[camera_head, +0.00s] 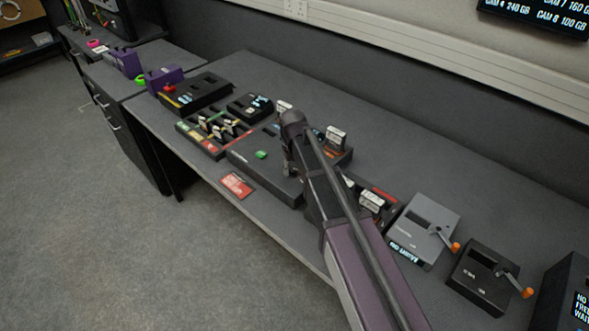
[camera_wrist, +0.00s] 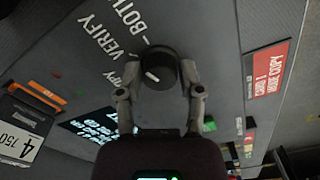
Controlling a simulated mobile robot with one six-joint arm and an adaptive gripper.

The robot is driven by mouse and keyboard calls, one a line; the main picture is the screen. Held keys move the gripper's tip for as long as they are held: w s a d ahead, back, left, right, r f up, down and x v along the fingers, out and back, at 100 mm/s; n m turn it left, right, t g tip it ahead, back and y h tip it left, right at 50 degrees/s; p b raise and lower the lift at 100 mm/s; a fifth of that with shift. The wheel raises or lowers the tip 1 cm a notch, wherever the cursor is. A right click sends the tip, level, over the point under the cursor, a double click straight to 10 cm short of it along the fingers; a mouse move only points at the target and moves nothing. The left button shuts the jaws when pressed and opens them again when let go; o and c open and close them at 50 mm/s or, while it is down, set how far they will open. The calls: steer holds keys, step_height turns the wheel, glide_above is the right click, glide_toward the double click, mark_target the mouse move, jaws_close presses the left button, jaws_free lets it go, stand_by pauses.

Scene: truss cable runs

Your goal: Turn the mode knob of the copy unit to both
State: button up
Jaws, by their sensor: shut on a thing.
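The copy unit (camera_head: 250,163) is a wide dark box on the bench, partly hidden behind my arm in the head view. In the wrist view its grey top (camera_wrist: 225,45) carries the white words VERIFY, BOTH and a partly hidden word ending in PY. The mode knob (camera_wrist: 160,62) is round and black with a short white mark.
A red card (camera_head: 237,185) lies at the bench's front edge. A tray of small modules (camera_head: 215,130) stands left of the unit. Grey (camera_head: 422,228) and black (camera_head: 483,275) boxes with orange-tipped levers stand right. A wall screen (camera_head: 540,15) is at upper right.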

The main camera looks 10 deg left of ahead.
steer(key=m, duration=0.4)
steer(key=shift+s, duration=0.25)
stand_by(0.3)
steer(key=o, duration=1.1)
steer(key=shift+o, duration=0.3)
steer(key=shift+w+a, duration=0.1)
steer(key=shift+w, duration=0.15)
